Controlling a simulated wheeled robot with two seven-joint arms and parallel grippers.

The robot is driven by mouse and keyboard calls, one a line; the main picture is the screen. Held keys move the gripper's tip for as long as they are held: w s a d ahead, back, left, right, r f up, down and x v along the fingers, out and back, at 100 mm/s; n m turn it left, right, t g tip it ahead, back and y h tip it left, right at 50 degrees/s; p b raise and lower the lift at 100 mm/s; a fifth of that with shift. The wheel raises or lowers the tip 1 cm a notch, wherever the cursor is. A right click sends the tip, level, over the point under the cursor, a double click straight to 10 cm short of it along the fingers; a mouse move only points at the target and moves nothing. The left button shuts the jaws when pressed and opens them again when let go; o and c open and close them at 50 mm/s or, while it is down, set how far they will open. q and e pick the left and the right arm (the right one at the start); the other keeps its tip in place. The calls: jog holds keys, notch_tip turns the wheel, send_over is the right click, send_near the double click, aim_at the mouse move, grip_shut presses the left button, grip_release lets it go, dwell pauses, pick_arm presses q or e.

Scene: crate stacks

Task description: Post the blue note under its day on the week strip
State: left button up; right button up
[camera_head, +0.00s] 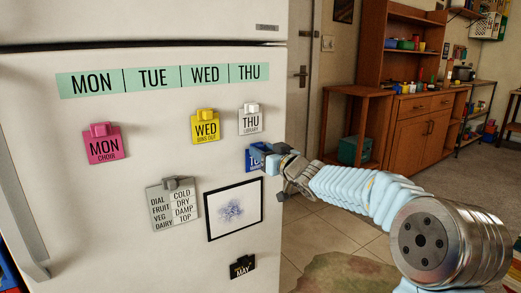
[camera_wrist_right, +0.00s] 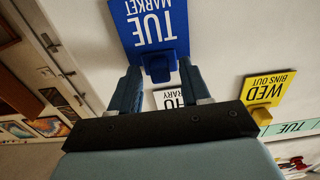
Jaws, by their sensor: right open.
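The blue note (camera_head: 252,158), reading TUE MARKET in the right wrist view (camera_wrist_right: 145,25), is at the fridge door below the white THU note, partly hidden by my gripper in the head view. My right gripper (camera_head: 272,160) is at its right side. In the right wrist view its open fingers (camera_wrist_right: 160,80) stand on either side of the note's blue clip (camera_wrist_right: 158,66); I cannot tell whether they touch it. The green week strip (camera_head: 138,78) runs across the upper door with MON, TUE, WED and THU. My left gripper is not in view.
A pink MON note (camera_head: 105,151), yellow WED note (camera_head: 205,131) and white THU note (camera_head: 251,124) hang below the strip. A grey list (camera_head: 160,210), framed drawing (camera_head: 234,224) and black MAY tag (camera_head: 241,267) are lower. The door below TUE, beside WED, is bare.

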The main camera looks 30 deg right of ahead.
jog(key=c, duration=0.8)
jog(key=shift+s+d, duration=0.2)
jog(key=shift+s, duration=2.35)
